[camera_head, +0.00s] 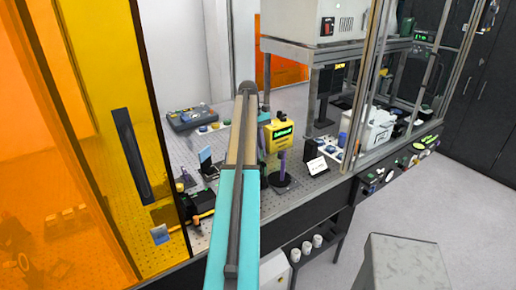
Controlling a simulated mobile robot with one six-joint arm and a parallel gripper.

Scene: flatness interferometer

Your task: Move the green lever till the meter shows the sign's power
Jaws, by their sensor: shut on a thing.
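A yellow meter (279,143) with a small lit green display stands on a post on the perforated optical table, just right of my arm. Its reading is too small to make out. A small white sign (317,167) with dark marks stands to the right of the meter, near the table's front edge; its text is too small to read. I cannot make out the green lever. My arm runs up the middle of the view and covers part of the table. My gripper does not show, nor does whatever it may hold.
An amber panel (60,130) in a dark frame fills the left side. A grey control box (192,117) sits at the table's back left. A black device (196,204) with an orange rod lies near the front. A grey stool (405,266) stands on open floor at right.

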